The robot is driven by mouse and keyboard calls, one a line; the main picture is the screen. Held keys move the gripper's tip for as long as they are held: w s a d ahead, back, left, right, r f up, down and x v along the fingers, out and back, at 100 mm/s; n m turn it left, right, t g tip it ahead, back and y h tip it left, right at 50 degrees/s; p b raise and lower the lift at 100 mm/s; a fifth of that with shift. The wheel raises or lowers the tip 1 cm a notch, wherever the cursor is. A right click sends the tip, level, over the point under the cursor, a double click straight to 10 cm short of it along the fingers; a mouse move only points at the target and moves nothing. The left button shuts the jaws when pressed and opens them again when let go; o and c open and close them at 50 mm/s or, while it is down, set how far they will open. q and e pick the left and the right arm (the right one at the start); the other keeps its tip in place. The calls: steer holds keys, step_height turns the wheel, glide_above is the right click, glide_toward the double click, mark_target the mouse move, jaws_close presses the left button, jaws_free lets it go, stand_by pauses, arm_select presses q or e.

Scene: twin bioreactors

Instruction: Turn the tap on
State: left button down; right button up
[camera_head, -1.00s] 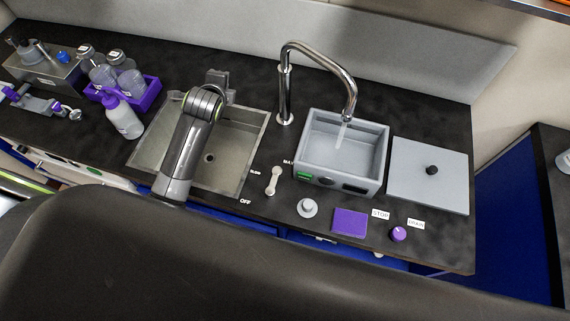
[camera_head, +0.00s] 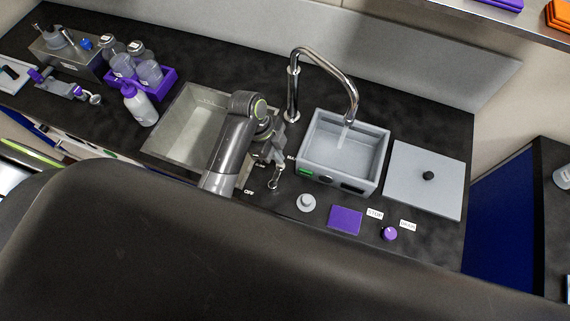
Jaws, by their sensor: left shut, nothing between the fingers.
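The chrome tap (camera_head: 293,92) rises behind the counter, and its curved spout ends over a grey basin (camera_head: 313,158). A pale streak shows below the spout mouth; I cannot tell if it is water. The small tap lever (camera_head: 274,182) lies on the counter left of the basin, near a label reading OFF (camera_head: 249,191). Part of the lever and the other labels is hidden by my arm. My left gripper (camera_head: 279,162) is shut and empty, over or just behind the lever's far end. I cannot tell if they touch. My right gripper is out of view.
A metal sink (camera_head: 185,115) is left of my arm. A white bottle (camera_head: 140,106) and a purple rack (camera_head: 167,88) stand beyond it. A round grey knob (camera_head: 306,202), purple pad (camera_head: 345,219), purple knob (camera_head: 389,233) and grey lid (camera_head: 425,185) lie to the right.

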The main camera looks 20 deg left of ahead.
mark_target(276, 177)
arm_select(q)
steer(key=shift+p+x, duration=0.55)
steer(key=shift+x, duration=2.65)
